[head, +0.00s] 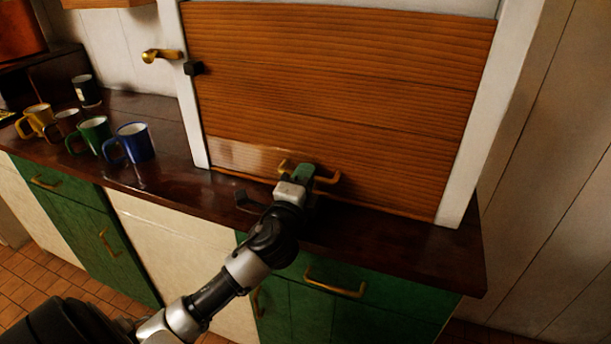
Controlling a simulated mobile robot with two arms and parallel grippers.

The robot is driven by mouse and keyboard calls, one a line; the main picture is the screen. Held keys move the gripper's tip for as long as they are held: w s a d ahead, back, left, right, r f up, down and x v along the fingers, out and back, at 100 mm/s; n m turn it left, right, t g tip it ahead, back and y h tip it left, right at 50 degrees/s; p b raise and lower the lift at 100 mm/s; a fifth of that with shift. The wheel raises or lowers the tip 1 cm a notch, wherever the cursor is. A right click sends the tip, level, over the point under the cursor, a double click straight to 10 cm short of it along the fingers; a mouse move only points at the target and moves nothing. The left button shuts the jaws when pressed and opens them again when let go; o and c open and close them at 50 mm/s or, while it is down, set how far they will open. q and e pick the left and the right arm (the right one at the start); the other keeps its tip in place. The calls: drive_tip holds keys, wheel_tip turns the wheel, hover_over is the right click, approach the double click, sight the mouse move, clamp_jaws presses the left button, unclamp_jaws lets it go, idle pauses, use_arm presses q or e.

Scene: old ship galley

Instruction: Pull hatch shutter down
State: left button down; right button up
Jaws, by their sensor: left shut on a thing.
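The hatch shutter (340,90) is a slatted wooden panel in a white frame. Its lower edge is close to the dark countertop, and a narrow strip above its top edge is pale. A brass handle (328,179) is fixed low on the shutter. My left gripper (299,174) is at the handle, shut on it, and partly hides its left half. My right gripper is not in view.
Several mugs, including a blue mug (134,143) and a green mug (94,136), stand on the countertop (160,182) at left. A brass lever (160,56) and a black latch (194,68) sit by the frame's left post. Green drawers with brass pulls are below.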

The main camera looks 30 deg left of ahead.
use_arm(q)
drive_tip(key=shift+d+f, duration=0.1)
drive_tip(key=shift+f, duration=0.35)
drive_tip(key=c, duration=1.2)
unclamp_jaws()
drive_tip(key=shift+r, duration=0.1)
drive_tip(key=b+v, duration=0.1)
drive_tip(key=v, duration=0.8)
drive_tip(key=shift+s+b, duration=0.35)
drive_tip(key=shift+s, duration=0.05)
drive_tip(key=shift+s+d, duration=0.1)
drive_tip(key=shift+s, duration=0.45)
